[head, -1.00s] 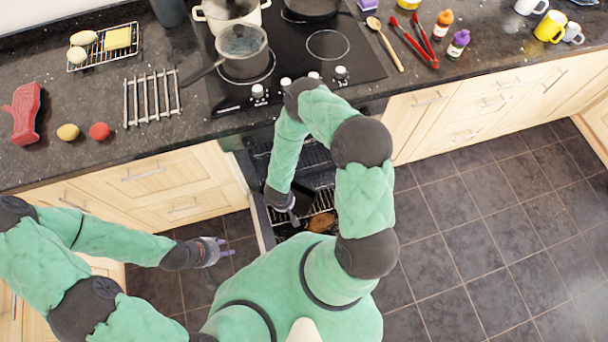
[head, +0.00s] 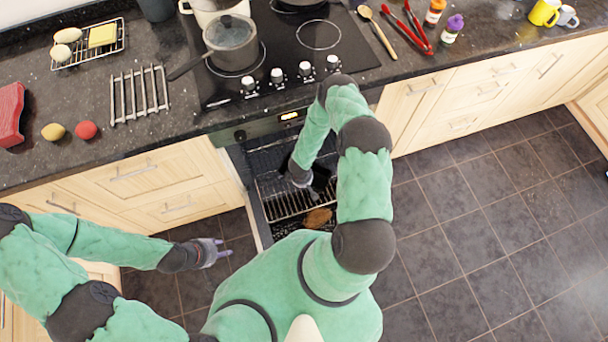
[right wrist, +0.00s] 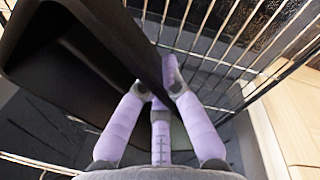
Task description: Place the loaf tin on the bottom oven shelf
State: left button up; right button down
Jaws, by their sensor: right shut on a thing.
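The loaf tin (right wrist: 85,45) is a black, straight-walled tin at the upper left of the right wrist view. My right gripper (right wrist: 158,88) is shut on its wall, and the tin is tilted in that view. In the head view my right gripper (head: 300,178) is inside the open oven (head: 262,195), over the wire racks; the tin is hard to make out there against the dark interior. Wire shelf bars (right wrist: 215,45) run behind the tin. I cannot tell whether the tin touches a shelf. My left gripper (head: 212,252) is open and empty, left of the oven.
A brown food item (head: 317,217) lies low in the oven, near the front of a wire rack (head: 285,203). The hob with a lidded saucepan (head: 231,45) is above. Wooden cabinets (head: 165,180) flank the oven. The tiled floor on the right is clear.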

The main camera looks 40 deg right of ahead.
jog(key=shift+d+f+b, duration=0.15)
jog(key=shift+f+b, duration=0.15)
jog(key=shift+f, duration=0.6)
jog(key=shift+d+f+b, duration=0.1)
jog(key=shift+f+b, duration=0.2)
jog(key=shift+f, duration=0.55)
jog(key=shift+f, duration=0.1)
jog(key=c, duration=1.4)
grip_release()
